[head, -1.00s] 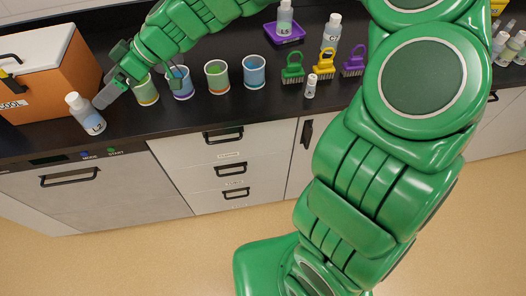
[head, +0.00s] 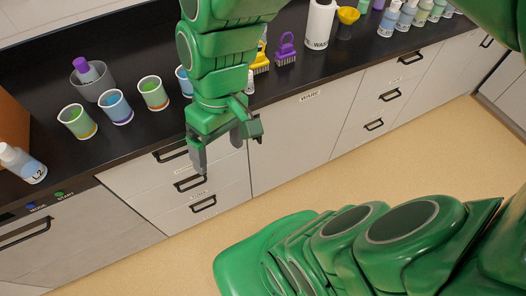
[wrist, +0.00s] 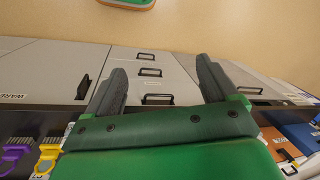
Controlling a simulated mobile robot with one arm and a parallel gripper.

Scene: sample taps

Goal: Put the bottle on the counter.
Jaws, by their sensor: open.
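The white-capped bottle (head: 24,164) labelled L2 stands on the dark counter (head: 60,166) at the far left, near the front edge. My gripper (head: 226,150) is open and empty. It hangs in front of the counter edge, before the white drawers, well to the right of the bottle and apart from it. In the wrist view my gripper (wrist: 160,82) shows both fingers spread with nothing between them.
Several cups, including an orange-banded one (head: 153,93), stand behind my gripper. A grey bowl (head: 97,91) holds a purple-capped item. A purple brush (head: 286,48) and white waste bottle (head: 320,24) are further right. The floor (head: 300,195) in front is clear.

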